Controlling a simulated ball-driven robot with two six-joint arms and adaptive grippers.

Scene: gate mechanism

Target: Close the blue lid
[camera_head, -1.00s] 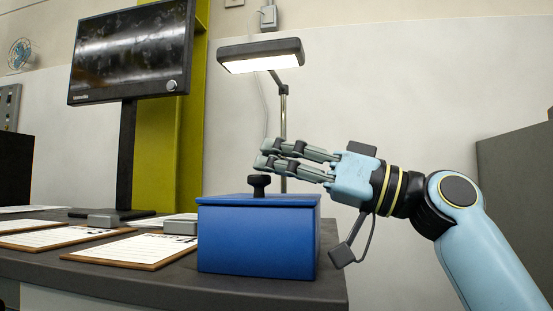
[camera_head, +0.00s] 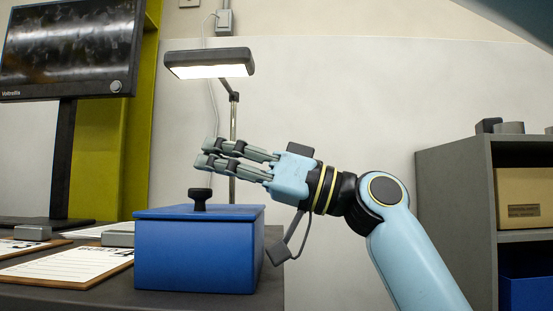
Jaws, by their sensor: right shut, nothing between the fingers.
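A blue box (camera_head: 194,258) stands on the dark desk, near its right end. Its blue lid (camera_head: 228,212) lies flat across the top and looks down on the box. A black knob (camera_head: 200,197) stands upright on the lid. My right gripper (camera_head: 207,153) is shut and empty, just above the knob, with its fingers pointing left. A gap shows between the fingers and the knob. My left gripper is not in view.
A lit desk lamp (camera_head: 210,63) stands behind the box, its pole close behind my right gripper. A monitor (camera_head: 68,48) and clipboards (camera_head: 70,268) are on the left. A grey shelf (camera_head: 455,200) stands at the right.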

